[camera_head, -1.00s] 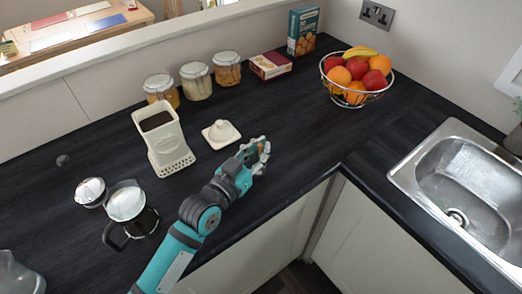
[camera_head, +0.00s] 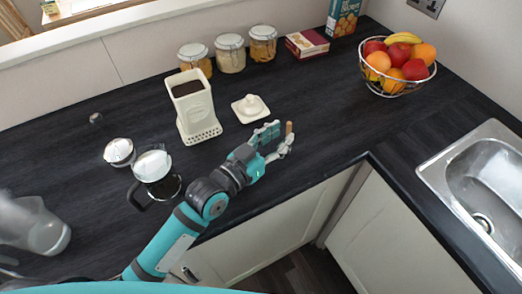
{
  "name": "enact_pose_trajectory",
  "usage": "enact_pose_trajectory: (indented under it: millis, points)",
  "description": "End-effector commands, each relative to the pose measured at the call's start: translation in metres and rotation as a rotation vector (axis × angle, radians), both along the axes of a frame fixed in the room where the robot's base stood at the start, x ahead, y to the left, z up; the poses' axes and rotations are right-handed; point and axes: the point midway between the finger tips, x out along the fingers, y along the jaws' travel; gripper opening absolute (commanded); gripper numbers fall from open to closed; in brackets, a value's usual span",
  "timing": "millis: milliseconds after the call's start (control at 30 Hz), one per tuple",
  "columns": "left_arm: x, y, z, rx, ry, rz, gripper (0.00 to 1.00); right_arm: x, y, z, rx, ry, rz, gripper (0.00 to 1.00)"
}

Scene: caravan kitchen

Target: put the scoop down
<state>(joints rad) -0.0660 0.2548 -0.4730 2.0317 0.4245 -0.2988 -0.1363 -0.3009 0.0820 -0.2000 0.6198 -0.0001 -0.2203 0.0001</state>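My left gripper (camera_head: 281,138) is over the dark worktop near its front edge, right of the white lid. A short brown stick-like piece (camera_head: 289,128), which looks like the handle of the scoop, stands up at its fingertips. The fingers appear closed around it. The rest of the scoop is hidden or too small to make out. I cannot tell whether it touches the worktop. My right gripper is not in view.
An open cream canister (camera_head: 196,108) with dark contents stands behind my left arm, its lid (camera_head: 250,108) beside it. A French press (camera_head: 154,172) stands near my arm. A fruit bowl (camera_head: 396,84) and sink (camera_head: 478,184) are right. Worktop between gripper and bowl is clear.

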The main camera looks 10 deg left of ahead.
Motion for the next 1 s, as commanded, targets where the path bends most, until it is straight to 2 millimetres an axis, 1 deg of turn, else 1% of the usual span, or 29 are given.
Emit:
enact_pose_trajectory:
  millis: [33, 200, 300, 400, 533, 1000]
  points:
    - [-0.011, 0.008, -0.004, 0.004, 0.002, 0.000, 0.29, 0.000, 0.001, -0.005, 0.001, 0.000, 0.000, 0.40]
    - [-0.039, 0.027, -0.002, 0.003, 0.001, -0.001, 0.29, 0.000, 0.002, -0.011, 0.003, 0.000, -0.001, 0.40]
    - [-0.051, 0.036, -0.002, 0.003, 0.003, 0.000, 0.29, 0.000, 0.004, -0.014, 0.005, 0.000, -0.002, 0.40]
    - [-0.059, 0.042, -0.001, 0.002, 0.002, 0.000, 0.29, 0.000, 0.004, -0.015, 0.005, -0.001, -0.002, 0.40]
    - [-0.063, 0.045, 0.001, 0.001, 0.000, -0.001, 0.29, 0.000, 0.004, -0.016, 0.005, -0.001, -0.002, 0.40]
    - [-0.063, 0.045, 0.001, 0.001, 0.001, -0.001, 0.29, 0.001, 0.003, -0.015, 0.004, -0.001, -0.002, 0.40]
